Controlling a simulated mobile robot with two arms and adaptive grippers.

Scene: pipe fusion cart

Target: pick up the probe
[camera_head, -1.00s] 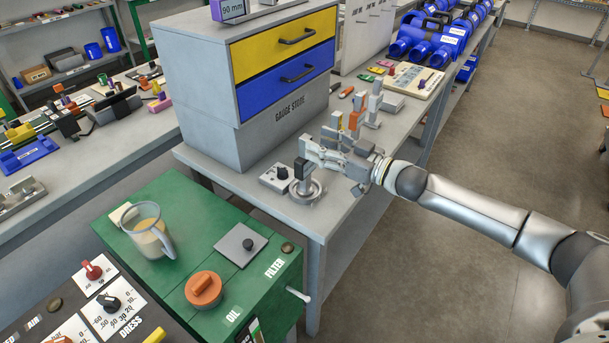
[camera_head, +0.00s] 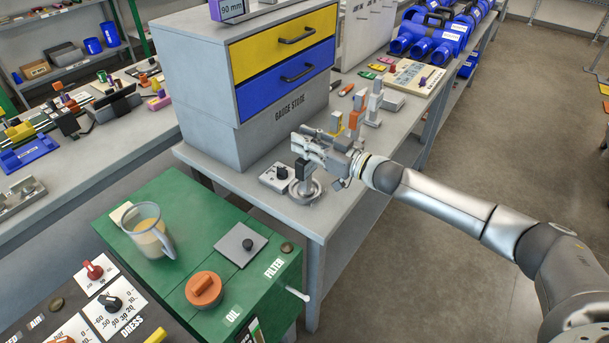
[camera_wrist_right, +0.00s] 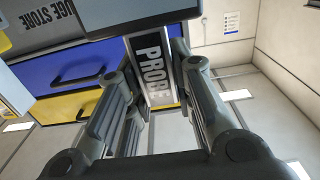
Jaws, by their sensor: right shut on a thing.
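The probe (camera_head: 303,171) is a small upright piece with a dark block and a grey stem, at the round metal base (camera_head: 307,192) on the grey bench. I cannot tell whether it touches that base. In the right wrist view the probe (camera_wrist_right: 153,66) shows its PROBE label, between the two fingers. My right gripper (camera_head: 303,147) reaches in from the right and is shut on the probe. Its fingers hide part of the probe's top in the head view. My left gripper is not in view.
A grey box with a dark knob (camera_head: 277,178) stands just left of the base. The gauge store cabinet (camera_head: 210,100) rises behind it. Orange and grey blocks (camera_head: 355,121) stand farther back on the bench. The green cart (camera_head: 175,205) is at front left.

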